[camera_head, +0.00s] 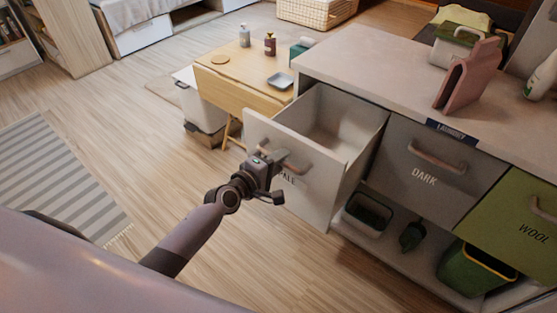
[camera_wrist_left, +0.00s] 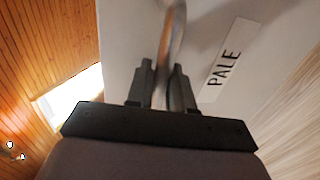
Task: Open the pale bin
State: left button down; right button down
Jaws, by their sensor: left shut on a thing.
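The pale bin (camera_head: 318,196) is a light drawer marked "PALE" at the left end of the laundry unit, and it stands pulled out with its empty-looking inside showing. My left gripper (camera_head: 275,163) is at its front, shut on the bin's handle (camera_head: 296,163). In the left wrist view, the gripper's two fingers (camera_wrist_left: 163,88) close around the handle bar (camera_wrist_left: 172,45), beside the "PALE" label (camera_wrist_left: 222,62). My right gripper is not in view.
The dark bin (camera_head: 424,182) and the green wool bin (camera_head: 519,222) are shut to the right. A small wooden table (camera_head: 240,77) with bottles and a dish stands just behind the open bin. The floor to the left is clear around a striped rug (camera_head: 55,180).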

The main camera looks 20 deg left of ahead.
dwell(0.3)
pick_arm(q)
jog(key=c, duration=1.2)
grip_release()
jog(key=shift+p+v, duration=0.55)
jog(key=shift+v, duration=3.05)
jog(key=s+f+m+g+y+p, duration=0.1)
jog(key=s+f+m, duration=0.1)
jog(key=s+m, duration=0.3)
jog(key=s+f+m+g+y+p, duration=0.1)
jog(key=s+f+m, duration=0.1)
jog(key=s+m, duration=0.4)
jog(key=s+f+m+g+y, duration=0.1)
jog(key=s+f+m+g, duration=0.1)
jog(key=s+m, duration=0.3)
jog(key=shift+s+a+f+p, duration=0.15)
jog(key=shift+s+f+p, duration=0.05)
jog(key=shift+s, duration=0.8)
jog(key=shift+s+a+f+p, duration=0.15)
jog(key=shift+s+a+p, duration=0.05)
jog(key=shift+s, duration=0.8)
